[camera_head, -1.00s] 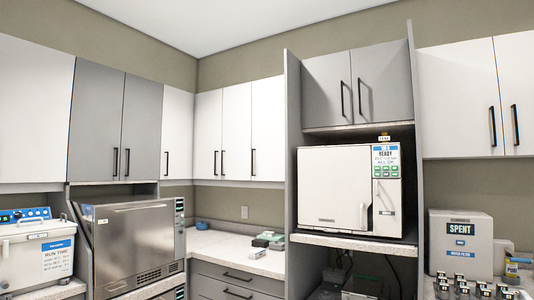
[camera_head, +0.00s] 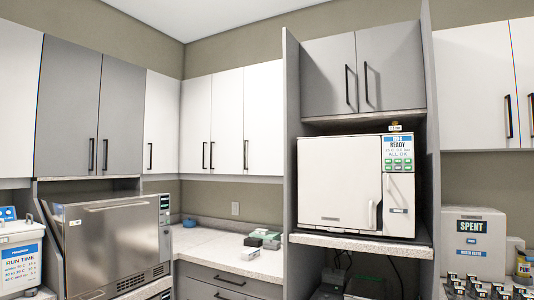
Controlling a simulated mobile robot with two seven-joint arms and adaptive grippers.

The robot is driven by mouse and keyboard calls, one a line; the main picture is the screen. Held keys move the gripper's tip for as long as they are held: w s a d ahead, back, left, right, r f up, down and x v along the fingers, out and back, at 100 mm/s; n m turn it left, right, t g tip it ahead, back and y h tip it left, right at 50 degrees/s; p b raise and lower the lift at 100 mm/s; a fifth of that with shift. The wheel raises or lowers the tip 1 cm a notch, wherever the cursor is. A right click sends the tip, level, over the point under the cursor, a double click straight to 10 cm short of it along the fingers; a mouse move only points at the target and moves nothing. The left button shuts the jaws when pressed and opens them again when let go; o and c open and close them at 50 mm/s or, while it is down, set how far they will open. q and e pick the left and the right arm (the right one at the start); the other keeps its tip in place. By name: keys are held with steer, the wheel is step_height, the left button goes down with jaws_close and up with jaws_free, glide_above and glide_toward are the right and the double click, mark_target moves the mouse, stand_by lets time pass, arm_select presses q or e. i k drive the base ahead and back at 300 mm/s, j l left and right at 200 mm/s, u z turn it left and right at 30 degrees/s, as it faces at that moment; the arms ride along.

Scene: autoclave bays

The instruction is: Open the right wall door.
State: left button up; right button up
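Several wall cabinet doors show, all shut. At the far right is a pair of white doors, the left one (camera_head: 474,88) and the right one (camera_head: 526,75), with black vertical handles near their shared edge. Left of them, above the white autoclave, is a pair of grey doors, the left one (camera_head: 328,75) and the right one (camera_head: 392,68), also with black handles at the middle. I cannot tell which of these the task calls the right wall door. Neither of my grippers is in view.
A white autoclave (camera_head: 340,185) marked READY stands on a shelf in a grey-sided bay. A SPENT box (camera_head: 473,240) and small jars stand on the right. A steel autoclave (camera_head: 110,245) is at left. The corner counter (camera_head: 205,243) is mostly clear.

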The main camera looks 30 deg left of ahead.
mark_target(264, 119)
steer(key=i+j+z, duration=0.1)
steer(key=j, duration=0.2)
steer(key=i+j+z, duration=0.2)
steer(key=j, duration=0.4)
steer(key=i+j, duration=0.15)
steer(key=j, duration=0.2)
steer(key=i+j+z, duration=0.1)
steer(key=j, duration=0.3)
steer(key=i+j, duration=0.4)
steer(key=j, duration=0.35)
steer(key=i+j+z, duration=0.1)
steer(key=j, duration=0.3)
